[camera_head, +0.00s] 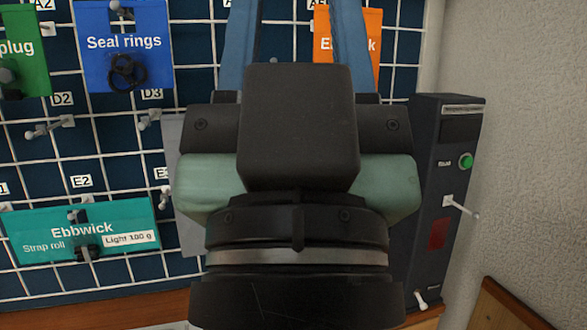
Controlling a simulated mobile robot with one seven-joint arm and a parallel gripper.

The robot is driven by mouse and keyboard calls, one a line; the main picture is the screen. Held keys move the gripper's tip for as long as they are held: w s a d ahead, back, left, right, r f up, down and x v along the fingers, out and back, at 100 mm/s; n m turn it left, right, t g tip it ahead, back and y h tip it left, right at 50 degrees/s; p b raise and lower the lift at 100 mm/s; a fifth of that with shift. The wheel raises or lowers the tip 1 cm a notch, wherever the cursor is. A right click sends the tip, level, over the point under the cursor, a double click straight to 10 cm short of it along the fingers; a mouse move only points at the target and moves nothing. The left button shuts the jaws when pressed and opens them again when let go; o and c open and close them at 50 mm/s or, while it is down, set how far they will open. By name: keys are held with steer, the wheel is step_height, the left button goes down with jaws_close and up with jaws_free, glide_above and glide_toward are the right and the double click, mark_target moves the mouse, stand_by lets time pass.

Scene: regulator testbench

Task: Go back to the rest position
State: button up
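My gripper (294,30) is in the middle of the picture, in front of the pegboard, with its dark body and wrist filling the centre. Its two blue fingers stand apart and point up toward the top edge. The fingertips run out of the picture. Between the visible parts of the fingers I see only the board, and no held object shows. The gripper hides the middle of the board and part of a grey panel (190,235).
The dark pegboard (30,165) carries a green card (28,70), a blue "Seal rings" card (125,30), a teal "Ebbwick" card (60,220) and an orange card (370,20). A dark box (440,220) with a green button (466,161) stands at right, beside a pale wall (540,130).

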step_height(320, 180, up, 23)
steer(key=p, duration=2)
steer(key=shift+w+a+p, duration=0.15)
steer(key=shift+w+p, duration=0.05)
steer(key=shift+p, duration=0.2)
